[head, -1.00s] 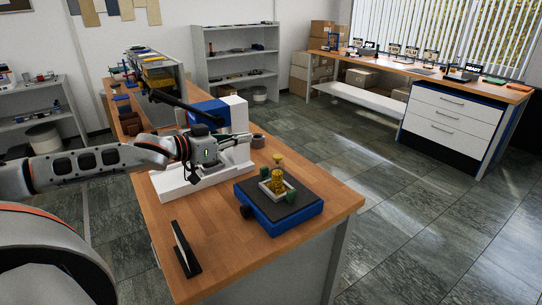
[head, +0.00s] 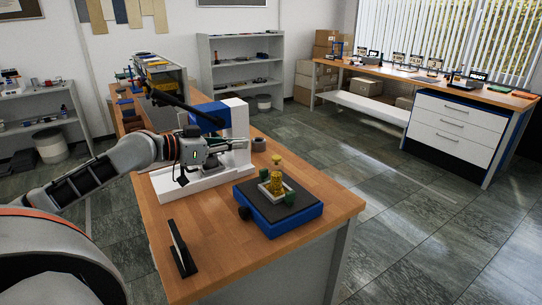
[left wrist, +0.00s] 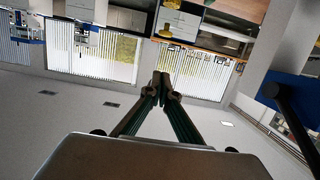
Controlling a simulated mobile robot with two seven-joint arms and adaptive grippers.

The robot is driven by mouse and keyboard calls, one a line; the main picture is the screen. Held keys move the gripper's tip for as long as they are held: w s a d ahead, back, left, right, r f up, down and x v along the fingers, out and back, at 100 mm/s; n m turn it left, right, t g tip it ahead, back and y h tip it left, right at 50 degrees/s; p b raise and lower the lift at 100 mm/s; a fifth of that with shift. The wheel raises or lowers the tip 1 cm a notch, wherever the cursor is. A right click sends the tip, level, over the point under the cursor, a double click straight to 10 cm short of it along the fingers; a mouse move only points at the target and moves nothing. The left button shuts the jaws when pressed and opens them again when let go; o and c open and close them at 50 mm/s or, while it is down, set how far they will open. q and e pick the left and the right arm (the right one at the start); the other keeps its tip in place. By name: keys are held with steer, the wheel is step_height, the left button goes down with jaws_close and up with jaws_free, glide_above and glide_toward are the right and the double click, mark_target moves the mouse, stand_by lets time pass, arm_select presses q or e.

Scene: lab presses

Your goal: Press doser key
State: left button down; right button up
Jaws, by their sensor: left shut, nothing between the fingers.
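A white-based bench press (head: 190,185) with a blue head (head: 209,113), a white column (head: 238,118) and a long black lever (head: 172,102) stands on the wooden table. I cannot make out which part is a doser key. My left gripper (head: 246,145) is in front of the column, above the white base. In the left wrist view its fingers (left wrist: 161,88) are shut with nothing between them. The blue head (left wrist: 283,95) and a black bar (left wrist: 294,122) show at the right there, apart from the fingertips. My right gripper is out of view.
A blue fixture with a black top (head: 297,209) and a gold part (head: 276,184) stands near the table's right edge.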

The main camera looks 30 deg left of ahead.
arm_select(q)
steer(key=shift+w, duration=0.1)
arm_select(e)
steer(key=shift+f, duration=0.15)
arm_select(q)
steer(key=p, duration=0.2)
glide_above(277, 161)
steer(key=s+a, duration=0.1)
steer(key=a, duration=0.1)
steer(key=shift+f, duration=1.15)
step_height(277, 161, down, 4)
steer(key=shift+s+r, duration=0.1)
steer(key=shift+s, duration=0.05)
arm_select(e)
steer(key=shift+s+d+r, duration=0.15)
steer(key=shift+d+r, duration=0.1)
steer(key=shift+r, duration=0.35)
